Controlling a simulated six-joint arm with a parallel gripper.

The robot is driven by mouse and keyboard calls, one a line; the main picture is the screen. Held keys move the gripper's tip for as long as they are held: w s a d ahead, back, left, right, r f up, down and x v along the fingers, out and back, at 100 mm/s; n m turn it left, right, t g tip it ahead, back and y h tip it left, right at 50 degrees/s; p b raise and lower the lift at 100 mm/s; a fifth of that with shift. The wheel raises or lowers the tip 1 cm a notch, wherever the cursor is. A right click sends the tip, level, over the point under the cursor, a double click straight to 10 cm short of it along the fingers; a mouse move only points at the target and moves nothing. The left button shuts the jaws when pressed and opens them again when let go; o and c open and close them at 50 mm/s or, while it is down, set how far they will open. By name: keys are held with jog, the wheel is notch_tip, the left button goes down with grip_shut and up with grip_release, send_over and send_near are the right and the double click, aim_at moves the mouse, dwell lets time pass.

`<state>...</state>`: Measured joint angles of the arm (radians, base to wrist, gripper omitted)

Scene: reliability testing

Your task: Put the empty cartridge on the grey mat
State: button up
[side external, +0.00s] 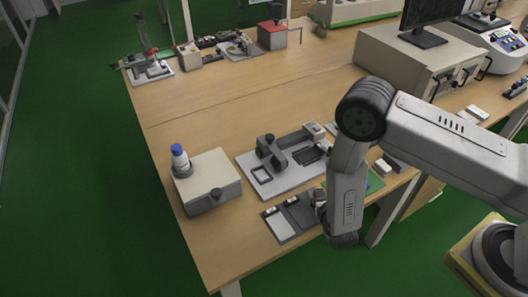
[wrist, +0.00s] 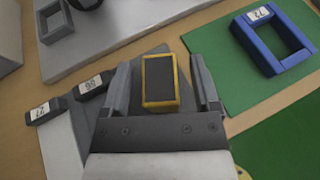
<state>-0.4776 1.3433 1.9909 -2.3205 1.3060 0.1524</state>
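My gripper (wrist: 163,85) is open, its two fingers well apart. A yellow-rimmed cartridge with a dark face (wrist: 160,82) shows between the fingers, with a gap on each side; whether it is empty or rests on the surface below is unclear. A blue frame (wrist: 287,58) labelled 72 lies on a green mat (wrist: 205,42); green shows through its middle. A dark grey mat (side external: 301,213) lies beside a pale panel (side external: 281,226) near the table's front edge, under my gripper. In the side view my fingers and the cartridge are hidden behind my wrist.
Two dark blocks with number labels, one (wrist: 45,111) and another (wrist: 94,85), stand along the mat's edge. A pale plate with a dark device (side external: 268,157) lies behind. Bare table lies left of the mats.

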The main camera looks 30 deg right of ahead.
jog(key=shift+r, duration=0.2)
jog(key=v, duration=1.2)
dwell(0.4)
dwell(0.5)
